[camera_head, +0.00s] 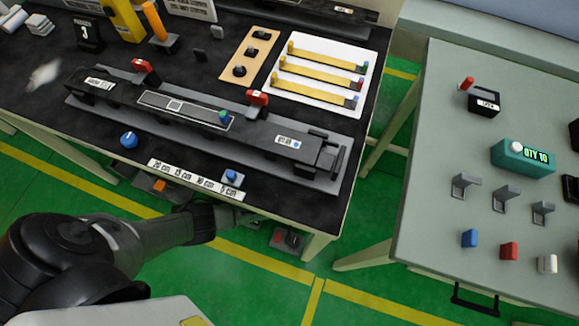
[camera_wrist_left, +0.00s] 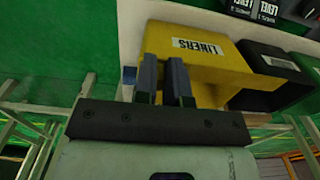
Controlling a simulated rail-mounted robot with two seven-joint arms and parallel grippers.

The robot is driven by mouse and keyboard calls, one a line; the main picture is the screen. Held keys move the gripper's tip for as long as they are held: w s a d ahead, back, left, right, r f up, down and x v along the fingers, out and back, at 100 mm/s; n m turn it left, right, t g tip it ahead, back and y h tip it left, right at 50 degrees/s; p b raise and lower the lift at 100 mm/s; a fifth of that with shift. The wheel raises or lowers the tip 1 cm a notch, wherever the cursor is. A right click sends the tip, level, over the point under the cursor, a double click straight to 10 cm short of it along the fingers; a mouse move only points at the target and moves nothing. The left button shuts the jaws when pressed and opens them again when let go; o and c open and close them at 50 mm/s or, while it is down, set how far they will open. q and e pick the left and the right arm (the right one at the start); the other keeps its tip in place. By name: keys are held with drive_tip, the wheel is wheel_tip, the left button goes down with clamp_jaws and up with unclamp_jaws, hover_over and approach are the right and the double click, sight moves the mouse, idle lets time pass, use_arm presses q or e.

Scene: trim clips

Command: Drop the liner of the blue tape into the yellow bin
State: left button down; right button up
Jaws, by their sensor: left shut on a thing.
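The yellow bin (camera_wrist_left: 205,60), labelled LINERS, shows upside down in the left wrist view, just beyond my left gripper. My left gripper (camera_wrist_left: 165,62) has its two dark fingers close together against the bin's near side, shut on the liner, which the fingers mostly hide. A small blue and white piece (camera_wrist_left: 129,76) shows beside the left finger; I cannot tell whether it is part of the liner. In the head view my left arm reaches to the bench's front edge, and its fingertips cannot be made out. My right gripper is not in view.
A dark bin (camera_wrist_left: 275,75) stands beside the yellow one. On the black bench are a long fixture (camera_head: 200,118) with red clamps and a white board (camera_head: 318,103) with three yellow strips. A grey-green table (camera_head: 430,200) stands to the right, across a floor gap.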

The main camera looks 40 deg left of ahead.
use_arm(q)
drive_tip(key=w+a+f+b, duration=0.3)
drive_tip(key=w+b, duration=0.4)
drive_tip(key=w, duration=0.2)
drive_tip(key=shift+f, duration=0.4)
drive_tip(key=shift+a, duration=0.1)
drive_tip(key=c, duration=1.1)
unclamp_jaws()
